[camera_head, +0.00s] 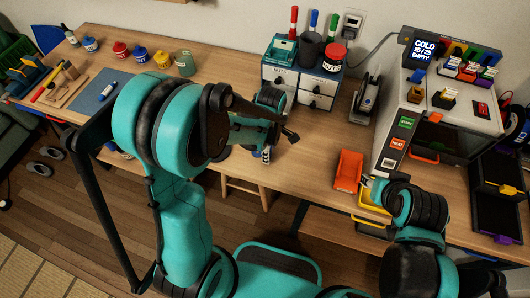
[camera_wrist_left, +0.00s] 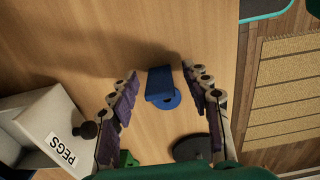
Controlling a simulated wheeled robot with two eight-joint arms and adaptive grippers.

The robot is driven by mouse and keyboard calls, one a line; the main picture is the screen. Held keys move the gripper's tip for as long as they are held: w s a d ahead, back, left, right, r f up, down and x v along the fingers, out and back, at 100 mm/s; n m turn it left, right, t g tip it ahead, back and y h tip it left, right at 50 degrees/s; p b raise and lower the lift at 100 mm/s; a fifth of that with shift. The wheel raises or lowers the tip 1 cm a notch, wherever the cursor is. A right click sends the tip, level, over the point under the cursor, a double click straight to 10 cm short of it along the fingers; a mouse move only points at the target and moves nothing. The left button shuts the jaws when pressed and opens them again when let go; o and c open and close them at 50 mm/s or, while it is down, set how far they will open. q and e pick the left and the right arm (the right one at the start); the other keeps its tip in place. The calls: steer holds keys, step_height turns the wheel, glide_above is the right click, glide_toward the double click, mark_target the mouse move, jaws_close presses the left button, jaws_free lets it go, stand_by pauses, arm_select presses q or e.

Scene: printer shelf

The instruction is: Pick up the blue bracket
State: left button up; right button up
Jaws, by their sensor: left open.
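The blue bracket (camera_wrist_left: 158,84) lies on the wooden table in the left wrist view, with a flat raised plate and a rounded base. My left gripper (camera_wrist_left: 161,80) is open, with one finger on each side of the bracket and a visible gap to it on both sides. In the head view my left gripper (camera_head: 279,145) is over the table in front of the small drawer unit; the bracket cannot be made out there behind the arm. My right gripper (camera_head: 369,186) is at the yellow tray (camera_head: 366,203), too small to tell whether its fingers are open.
A green piece (camera_wrist_left: 127,158) and dark disc (camera_wrist_left: 190,148) lie near. An orange tray (camera_head: 348,170) and printer (camera_head: 450,125) are right.

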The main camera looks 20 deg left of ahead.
arm_select(q)
jaws_close()
steer(key=shift+r, duration=0.15)
